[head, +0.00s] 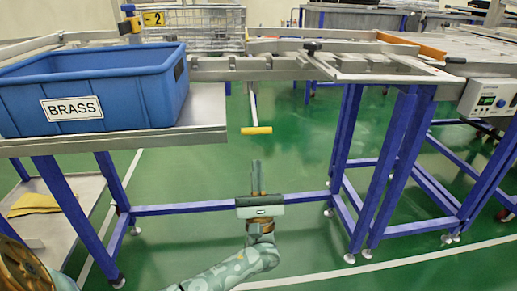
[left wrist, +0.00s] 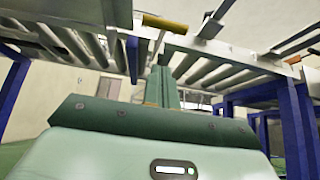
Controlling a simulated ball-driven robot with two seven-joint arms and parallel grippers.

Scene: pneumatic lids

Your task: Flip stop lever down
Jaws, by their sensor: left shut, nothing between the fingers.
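A lever with a yellow bar handle (head: 256,130) hangs on a thin grey rod below the front edge of the roller conveyor. I take it to be the stop lever. Its handle also shows at the top of the left wrist view (left wrist: 165,23). My left gripper (head: 257,163) is below the handle in the head view, fingers pointing up, shut and empty, with a visible gap to the handle. Its closed fingers also show in the left wrist view (left wrist: 166,72). My right gripper is not in view.
A blue crate labelled BRASS (head: 120,85) sits on a metal shelf (head: 205,125) at the left. Blue frame legs (head: 345,140) stand to the right. A control box (head: 488,98) is at the far right. Green floor (head: 195,175) is open around the gripper.

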